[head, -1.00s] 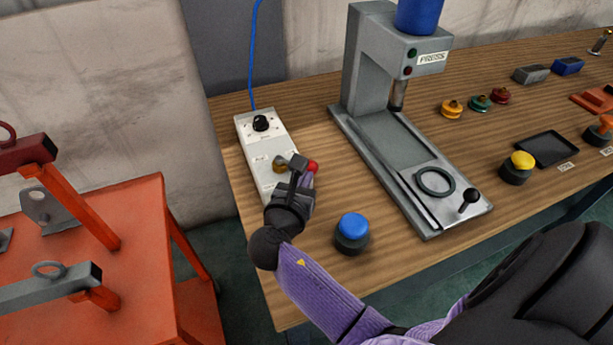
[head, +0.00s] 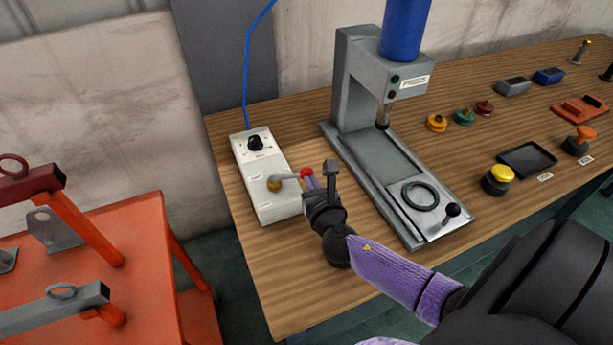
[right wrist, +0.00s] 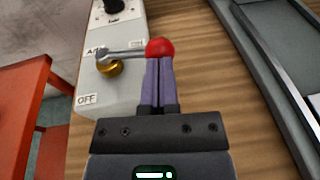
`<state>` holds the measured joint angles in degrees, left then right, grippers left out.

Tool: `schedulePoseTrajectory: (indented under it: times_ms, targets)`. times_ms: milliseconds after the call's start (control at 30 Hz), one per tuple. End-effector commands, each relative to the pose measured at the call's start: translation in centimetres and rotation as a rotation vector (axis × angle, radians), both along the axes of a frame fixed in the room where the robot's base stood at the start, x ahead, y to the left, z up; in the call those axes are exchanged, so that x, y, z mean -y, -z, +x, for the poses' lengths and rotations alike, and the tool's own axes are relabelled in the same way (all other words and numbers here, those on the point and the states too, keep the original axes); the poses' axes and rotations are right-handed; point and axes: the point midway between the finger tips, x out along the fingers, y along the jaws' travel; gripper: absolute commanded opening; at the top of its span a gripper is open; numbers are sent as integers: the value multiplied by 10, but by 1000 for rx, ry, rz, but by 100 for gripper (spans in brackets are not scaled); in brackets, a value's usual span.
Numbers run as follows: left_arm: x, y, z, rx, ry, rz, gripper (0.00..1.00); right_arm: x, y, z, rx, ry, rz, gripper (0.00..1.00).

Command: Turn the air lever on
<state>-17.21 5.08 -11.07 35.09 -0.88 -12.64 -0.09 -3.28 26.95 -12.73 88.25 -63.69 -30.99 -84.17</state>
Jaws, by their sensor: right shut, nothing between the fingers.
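The air lever (head: 290,177) is a thin metal arm on a brass pivot (head: 274,184), with a red ball (head: 307,173) at its tip. It sits on a pale control box (head: 262,190) and sticks out past the box's right edge. The right wrist view shows the lever (right wrist: 130,53), an OFF label (right wrist: 87,100) near the pivot and a label partly behind the lever. My right gripper (right wrist: 159,68) is shut and empty, its fingertips right at the red ball; I cannot tell whether they touch. My left gripper is out of view.
A black knob (head: 255,143) and a blue hose (head: 246,85) are at the box's far end. A grey press (head: 365,90) stands close to the right of my gripper. An orange stand (head: 120,260) is at the left. Bare wooden table (head: 280,290) lies in front.

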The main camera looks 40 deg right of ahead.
Motion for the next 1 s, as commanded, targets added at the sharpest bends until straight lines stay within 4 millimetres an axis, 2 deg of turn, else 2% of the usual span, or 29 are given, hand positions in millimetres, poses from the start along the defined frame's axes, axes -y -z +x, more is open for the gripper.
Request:
schedulePoseTrajectory:
  times_ms: [333,633,1000]
  targets:
    - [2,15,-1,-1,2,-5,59,17,3,13,-2,-231,-2,0]
    - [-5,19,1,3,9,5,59,22,1,20,0,-227,-1,0]
    - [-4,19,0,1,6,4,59,24,0,22,2,-224,-1,0]
